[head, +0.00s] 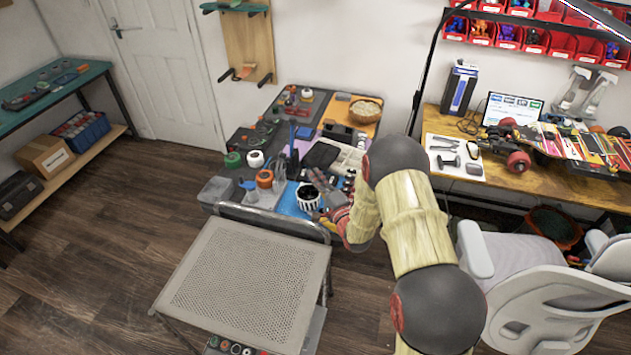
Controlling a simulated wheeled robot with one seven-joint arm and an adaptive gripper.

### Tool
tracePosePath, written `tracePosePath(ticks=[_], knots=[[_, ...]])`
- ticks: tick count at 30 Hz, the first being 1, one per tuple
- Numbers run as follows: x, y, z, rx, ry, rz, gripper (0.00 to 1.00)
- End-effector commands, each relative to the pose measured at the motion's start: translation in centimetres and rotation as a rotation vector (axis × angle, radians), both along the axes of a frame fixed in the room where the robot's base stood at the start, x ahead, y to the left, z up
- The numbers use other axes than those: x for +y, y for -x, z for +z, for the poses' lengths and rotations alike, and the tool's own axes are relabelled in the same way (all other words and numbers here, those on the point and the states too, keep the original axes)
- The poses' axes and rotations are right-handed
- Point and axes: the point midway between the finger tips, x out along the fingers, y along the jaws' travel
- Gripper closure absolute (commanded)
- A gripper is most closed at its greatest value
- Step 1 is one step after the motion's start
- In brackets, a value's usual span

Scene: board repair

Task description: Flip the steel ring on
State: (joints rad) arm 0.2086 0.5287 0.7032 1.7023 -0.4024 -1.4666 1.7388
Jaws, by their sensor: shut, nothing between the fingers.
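My gripper (320,213) is at the front right of the cluttered work table, low beside a black-and-white striped round container (308,197). It is shut, with nothing seen in it; its fingertips are small and partly lost against the clutter. I cannot tell whether it touches the container. I cannot pick out the steel ring with certainty. Several small ring-shaped parts (236,348) lie in a dark tray at the bottom edge of the picture, too small to tell their material. My arm hides part of the table's right side.
A perforated metal top (245,278) with a raised rear bar stands in front of the table. Orange (264,178), white and green rolls crowd the table's left. A white chair (530,285) and a wooden bench (545,170) are at right. The wooden floor (110,260) is clear at left.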

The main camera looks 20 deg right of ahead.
Motion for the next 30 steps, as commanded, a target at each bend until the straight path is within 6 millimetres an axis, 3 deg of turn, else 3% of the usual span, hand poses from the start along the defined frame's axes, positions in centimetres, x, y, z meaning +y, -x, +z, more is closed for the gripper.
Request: tracePosePath(ticks=[9,16,30], knots=[[1.5,-6.0,0.4,-0.001,0.000,0.002,1.00],[3.9,-7.4,0.8,0.000,0.000,0.002,1.00],[4.4,-7.7,1.0,0.001,0.000,-0.001,1.00]])
